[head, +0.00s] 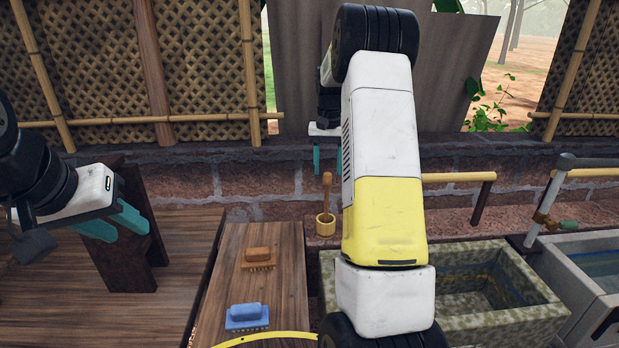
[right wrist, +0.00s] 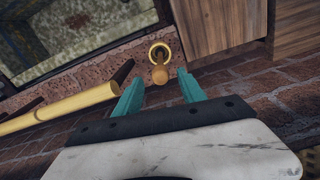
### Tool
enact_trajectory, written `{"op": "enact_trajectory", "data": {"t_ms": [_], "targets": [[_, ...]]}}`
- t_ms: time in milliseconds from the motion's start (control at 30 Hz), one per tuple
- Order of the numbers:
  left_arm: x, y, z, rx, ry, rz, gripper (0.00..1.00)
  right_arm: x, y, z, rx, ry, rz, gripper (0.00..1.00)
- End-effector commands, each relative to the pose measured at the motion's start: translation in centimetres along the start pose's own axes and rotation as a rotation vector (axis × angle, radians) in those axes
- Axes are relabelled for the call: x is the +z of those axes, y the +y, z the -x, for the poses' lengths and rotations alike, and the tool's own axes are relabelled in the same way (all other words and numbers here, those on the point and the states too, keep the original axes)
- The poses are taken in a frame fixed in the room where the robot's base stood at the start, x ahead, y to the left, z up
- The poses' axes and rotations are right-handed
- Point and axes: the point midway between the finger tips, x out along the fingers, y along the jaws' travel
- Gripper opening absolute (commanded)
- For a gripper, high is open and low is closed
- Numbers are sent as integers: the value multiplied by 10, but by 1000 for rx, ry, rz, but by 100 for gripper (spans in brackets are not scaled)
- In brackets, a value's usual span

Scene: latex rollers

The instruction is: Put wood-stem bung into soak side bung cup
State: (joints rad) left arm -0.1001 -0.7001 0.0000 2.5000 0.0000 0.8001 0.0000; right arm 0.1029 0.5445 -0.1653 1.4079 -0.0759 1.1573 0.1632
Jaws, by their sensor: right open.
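The wood-stem bung (head: 326,185) stands upright, its lower end inside a small bamboo cup (head: 325,228) on the stone ledge. In the right wrist view the bung's rounded brown top (right wrist: 160,75) shows in front of the cup (right wrist: 157,46). I cannot tell whether this is the soak side bung cup; no second cup is visible. My right gripper (head: 328,158) is open and empty, above the bung. In its wrist view the bung's top lies just beyond and between the teal fingertips (right wrist: 160,80). My left gripper (head: 131,222) is open and empty at the far left.
A wooden bench (head: 275,290) holds a brown brush (head: 258,257) and a blue brush (head: 246,316). A stone basin (head: 540,315) and a grey sink (head: 600,290) stand at right. A bamboo spout (head: 458,177) sticks out near the wall. My right arm hides the middle.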

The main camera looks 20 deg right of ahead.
Motion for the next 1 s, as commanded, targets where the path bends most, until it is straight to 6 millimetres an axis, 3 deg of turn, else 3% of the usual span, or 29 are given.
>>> {"op": "enact_trajectory", "data": {"t_ms": [200,467,567,800,1000], "targets": [[0,0,0,0,0,0,36,-1,0,38,0,2,0,48],[0,0,0,0,0,0,36,12,-4,65,-17,19,15,48],[0,0,0,0,0,0,36,35,-10,87,-47,57,44,48],[0,0,0,0,0,0,36,125,-28,137,-143,184,153,48],[0,0,0,0,0,0,36,208,-38,154,-207,297,250,48]]}}
